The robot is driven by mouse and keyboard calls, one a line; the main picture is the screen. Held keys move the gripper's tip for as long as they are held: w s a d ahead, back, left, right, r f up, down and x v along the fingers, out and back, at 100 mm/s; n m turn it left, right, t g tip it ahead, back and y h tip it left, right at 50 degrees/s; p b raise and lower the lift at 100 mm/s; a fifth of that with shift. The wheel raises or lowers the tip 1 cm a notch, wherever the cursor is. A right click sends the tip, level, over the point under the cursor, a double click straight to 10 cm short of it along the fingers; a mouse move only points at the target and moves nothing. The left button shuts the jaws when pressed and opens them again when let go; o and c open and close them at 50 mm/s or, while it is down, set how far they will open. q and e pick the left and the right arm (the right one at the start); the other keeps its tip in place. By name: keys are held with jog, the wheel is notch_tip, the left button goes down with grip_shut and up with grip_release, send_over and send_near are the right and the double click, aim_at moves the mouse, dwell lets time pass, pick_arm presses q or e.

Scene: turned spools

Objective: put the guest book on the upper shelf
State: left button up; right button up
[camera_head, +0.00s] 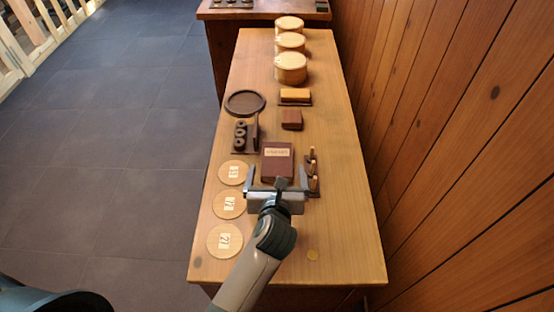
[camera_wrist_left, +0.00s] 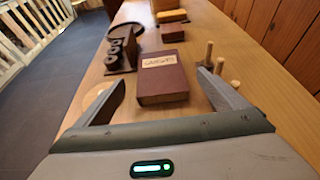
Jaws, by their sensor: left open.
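The guest book (camera_head: 277,172) is a dark red, thick block with a cream label on its top. It lies flat on the wooden table, near the middle of its width. It also shows in the left wrist view (camera_wrist_left: 162,86), straight ahead of the jaws. My left gripper (camera_head: 277,171) is open at the near end of the book, one finger toward each side. In the left wrist view the open jaws (camera_wrist_left: 160,82) have nothing held between them. I cannot tell how high the jaws are above the table. I cannot make out an upper shelf in either view.
Pegs (camera_head: 313,169) stand close to the book's right side. A dark spool rack (camera_head: 244,136) is at its upper left, with round numbered discs (camera_head: 229,205) along the left edge. A small red block (camera_head: 291,119), a dark round tray (camera_head: 245,103) and round boxes (camera_head: 291,67) lie beyond. A plank wall (camera_head: 440,130) bounds the right.

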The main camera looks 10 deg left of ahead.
aim_at(277, 159)
pick_arm(q)
jog(key=shift+w+a+f, duration=0.15)
jog(key=shift+w+f, duration=0.1)
jog(key=shift+w, duration=0.35)
pick_arm(e)
jog(key=shift+w+d, duration=0.1)
jog(key=shift+d, duration=0.2)
pick_arm(q)
jog(key=shift+w+f, duration=0.15)
jog(key=shift+w, duration=0.25)
jog(key=p+x, duration=0.1)
jog(key=x, duration=0.3)
jog(key=shift+w+a+f, duration=0.1)
jog(key=shift+w, duration=0.05)
jog(key=shift+w+f, duration=0.15)
jog(key=shift+w, duration=0.15)
jog(key=c, duration=1.4)
pick_arm(e)
jog(key=s, duration=0.1)
jog(key=s+d+g, duration=0.1)
jog(key=s, duration=0.1)
jog(key=shift+f, duration=0.1)
